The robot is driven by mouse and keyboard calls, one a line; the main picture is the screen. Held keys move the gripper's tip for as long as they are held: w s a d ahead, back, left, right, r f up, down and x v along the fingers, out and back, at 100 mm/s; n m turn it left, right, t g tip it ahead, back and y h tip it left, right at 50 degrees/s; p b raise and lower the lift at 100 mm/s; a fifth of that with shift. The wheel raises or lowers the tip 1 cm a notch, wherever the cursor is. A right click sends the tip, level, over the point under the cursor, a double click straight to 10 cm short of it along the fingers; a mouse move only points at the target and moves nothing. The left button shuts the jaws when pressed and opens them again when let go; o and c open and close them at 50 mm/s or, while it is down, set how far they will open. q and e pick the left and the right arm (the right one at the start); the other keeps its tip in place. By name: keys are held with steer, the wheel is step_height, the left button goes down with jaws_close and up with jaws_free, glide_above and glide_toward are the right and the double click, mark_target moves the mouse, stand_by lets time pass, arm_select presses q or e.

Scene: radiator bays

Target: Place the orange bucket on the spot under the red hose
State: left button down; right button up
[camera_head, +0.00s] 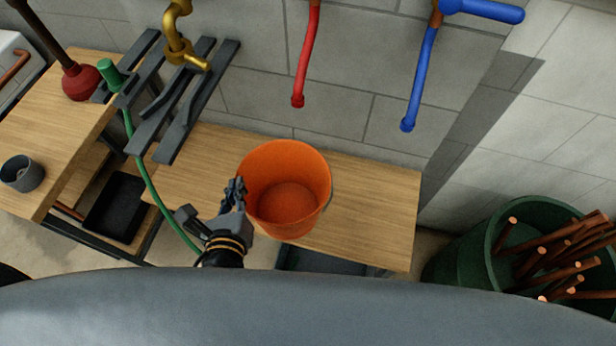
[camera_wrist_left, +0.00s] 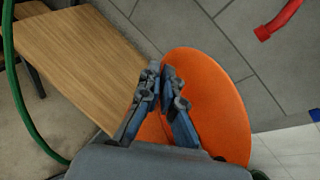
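The orange bucket (camera_head: 287,190) is upright over the wooden bench, below and in front of the red hose (camera_head: 305,60). Its open top faces up and it looks empty. In the left wrist view, the bucket (camera_wrist_left: 215,105) fills the middle right, and the red hose tip (camera_wrist_left: 265,32) shows at the top right. My left gripper (camera_head: 238,190) is at the bucket's left rim. In the left wrist view, its fingers (camera_wrist_left: 160,75) are close together, pinching the bucket's wall. I cannot tell whether the base touches the bench. No marked spot shows. My right gripper is not in view.
The bench (camera_head: 375,205) is clear right of the bucket. A blue hose (camera_head: 420,80) hangs to the right, a brass tap (camera_head: 180,40) to the left. Grey slats (camera_head: 185,115) and a green hose (camera_head: 150,185) are at left. A green bin (camera_head: 470,255) holds copper pipes.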

mark_target(246, 170)
arm_select(q)
steer(key=shift+x, duration=0.95)
steer(key=w, duration=0.1)
steer(key=w+f, duration=0.1)
steer(key=w, duration=0.2)
steer(key=shift+d+f, duration=0.35)
steer(key=shift+d, duration=0.05)
steer(key=w+d+f+b, duration=0.1)
steer(key=w+f+b, duration=0.1)
steer(key=w+f, duration=0.6)
step_height(246, 170, down, 3)
steer(key=shift+d+r, duration=0.2)
steer(key=shift+d, duration=0.05)
steer(key=c, duration=2)
jaws_free()
steer(key=shift+f+b, duration=0.25)
steer(key=shift+b, duration=0.1)
steer(key=o, duration=0.5)
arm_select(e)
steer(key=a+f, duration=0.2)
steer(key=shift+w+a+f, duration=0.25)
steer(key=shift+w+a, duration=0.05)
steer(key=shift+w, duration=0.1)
arm_select(q)
steer(key=shift+r, duration=0.15)
